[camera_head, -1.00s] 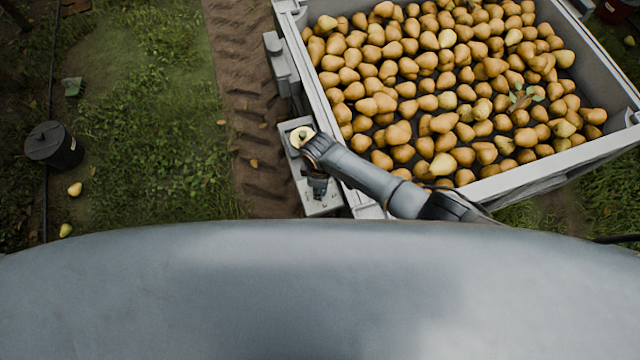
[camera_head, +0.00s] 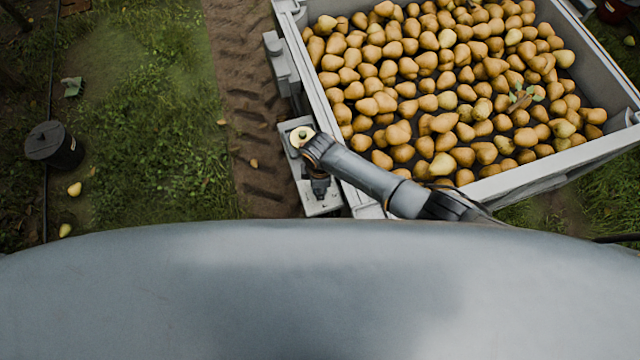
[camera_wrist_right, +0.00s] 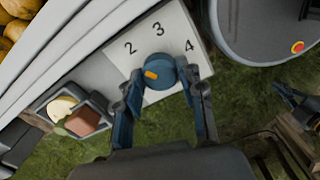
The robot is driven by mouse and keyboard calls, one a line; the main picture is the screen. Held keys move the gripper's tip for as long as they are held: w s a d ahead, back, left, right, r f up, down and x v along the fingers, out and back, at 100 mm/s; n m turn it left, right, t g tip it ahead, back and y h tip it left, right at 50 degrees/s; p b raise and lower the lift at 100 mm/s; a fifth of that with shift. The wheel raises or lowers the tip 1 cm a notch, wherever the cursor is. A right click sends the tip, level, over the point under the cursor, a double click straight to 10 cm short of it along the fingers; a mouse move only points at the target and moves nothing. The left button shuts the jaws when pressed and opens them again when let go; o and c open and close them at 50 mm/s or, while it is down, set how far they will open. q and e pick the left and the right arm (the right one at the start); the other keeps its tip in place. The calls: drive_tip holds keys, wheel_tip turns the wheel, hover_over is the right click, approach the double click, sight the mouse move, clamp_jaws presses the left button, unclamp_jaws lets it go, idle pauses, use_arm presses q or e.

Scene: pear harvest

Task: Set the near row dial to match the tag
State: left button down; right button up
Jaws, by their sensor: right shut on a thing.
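In the right wrist view, a blue round dial (camera_wrist_right: 163,70) with an orange mark sits on a white plate (camera_wrist_right: 112,48) printed 2, 3 and 4. The orange mark is on the dial's left side, not at 3 or 4; its exact pointing is hard to read. My right gripper (camera_wrist_right: 164,88) is shut on the dial, one finger on each side. In the head view, my right arm bends down over the grey panel (camera_head: 322,206) beside the bin and hides most of the dial. I cannot make out a tag. A dark claw-like shape (camera_wrist_right: 298,104) at right may be my left gripper.
A large grey bin (camera_head: 324,98) full of pears stands right of the panel.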

drive_tip(key=o, duration=1.2)
drive_tip(key=shift+r, duration=0.1)
wheel_tip(320, 180, up, 12)
drive_tip(key=shift+f, duration=0.1)
